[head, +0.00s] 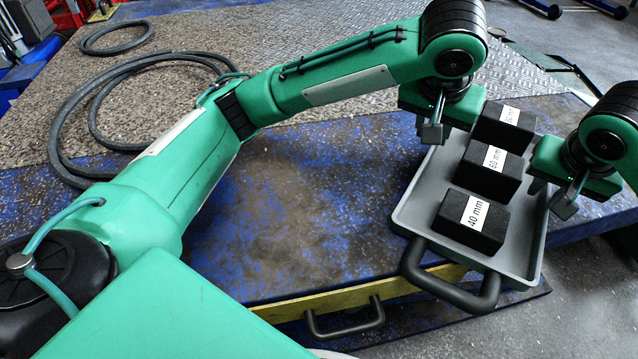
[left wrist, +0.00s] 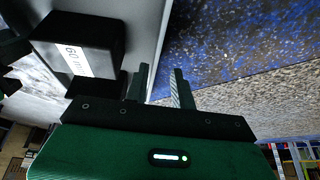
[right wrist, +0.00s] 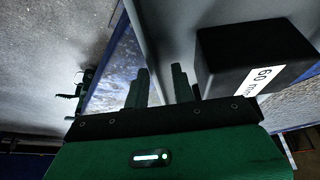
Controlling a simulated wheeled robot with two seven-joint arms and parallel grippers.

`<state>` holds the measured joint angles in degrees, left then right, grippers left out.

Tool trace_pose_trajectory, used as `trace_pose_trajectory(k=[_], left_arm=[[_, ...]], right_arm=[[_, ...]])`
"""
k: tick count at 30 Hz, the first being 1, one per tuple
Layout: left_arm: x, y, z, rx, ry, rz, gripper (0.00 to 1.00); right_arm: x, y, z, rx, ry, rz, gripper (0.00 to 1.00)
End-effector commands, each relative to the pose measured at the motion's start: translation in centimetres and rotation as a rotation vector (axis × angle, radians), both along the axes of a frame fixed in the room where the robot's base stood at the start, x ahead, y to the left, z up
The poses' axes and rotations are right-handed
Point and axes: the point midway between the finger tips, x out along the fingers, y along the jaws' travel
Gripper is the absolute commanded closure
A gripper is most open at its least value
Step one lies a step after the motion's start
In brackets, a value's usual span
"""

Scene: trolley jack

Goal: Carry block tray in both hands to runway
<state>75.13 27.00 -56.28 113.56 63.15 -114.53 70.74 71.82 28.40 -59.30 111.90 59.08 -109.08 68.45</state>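The grey block tray (head: 420,205) lies tilted across the picture near the right end of the blue table, with a black handle (head: 450,285) at its near end. It holds three black blocks: 40 mm (head: 470,225), 60 mm (head: 487,175) and one farther back (head: 502,128). My left gripper (head: 431,131) is at the tray's left rim, its fingers parted, with the rim line between them in the left wrist view (left wrist: 160,85). My right gripper (head: 564,207) is at the right rim, also parted in the right wrist view (right wrist: 160,88). Contact with the rim cannot be told.
The blue, worn table (head: 300,240) has a yellow front edge and a black handle (head: 345,318). Its middle is bare. Grey floor (head: 595,285) is open at the right.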

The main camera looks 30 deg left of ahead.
Motion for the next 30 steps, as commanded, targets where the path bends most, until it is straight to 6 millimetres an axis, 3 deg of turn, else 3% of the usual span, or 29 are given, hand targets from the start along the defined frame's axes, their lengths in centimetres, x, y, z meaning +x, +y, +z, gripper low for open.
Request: trace_pose_trajectory(k=[1,6,14,30], left_arm=[[-0.4,-0.1,1.1,0.001,-0.005,-0.003,0.75],[-0.9,-0.2,2.5,0.003,-0.006,-0.002,0.75],[-1.3,-0.3,3.5,0.003,-0.005,-0.002,0.75],[-1.3,-0.3,3.5,0.002,-0.005,-0.003,0.75]], right_arm=[[0.0,0.0,0.1,0.0,0.0,0.0,0.75],[0.0,0.0,0.1,0.0,0.0,0.0,0.75],[-0.1,0.0,0.5,0.001,-0.001,0.0,0.75],[-3.6,0.0,9.1,-0.001,-0.005,0.001,0.75]])
